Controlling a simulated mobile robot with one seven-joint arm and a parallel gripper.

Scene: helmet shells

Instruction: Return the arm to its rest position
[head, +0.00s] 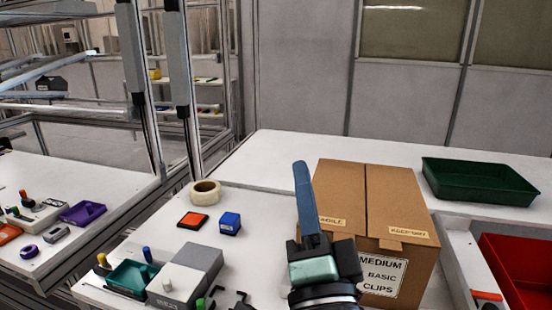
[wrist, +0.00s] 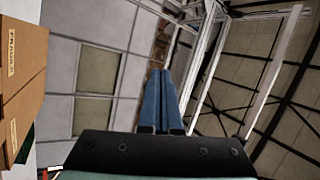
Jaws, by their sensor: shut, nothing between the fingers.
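My gripper (head: 302,170) stands upright in the head view, its blue fingers pointing up, in front of the left part of a cardboard box. In the wrist view my gripper (wrist: 166,74) shows its two blue fingers pressed together with nothing between them. The fingers point toward the wall and ceiling frames, clear of any object. The lower part of my arm runs out of the bottom of the head view.
The closed cardboard box (head: 395,215) stands on the white table right behind my gripper. A green tray (head: 480,182) and a red bin (head: 515,262) are at the right. Tape (head: 205,192), a blue block (head: 230,223) and a grey box (head: 185,272) lie left.

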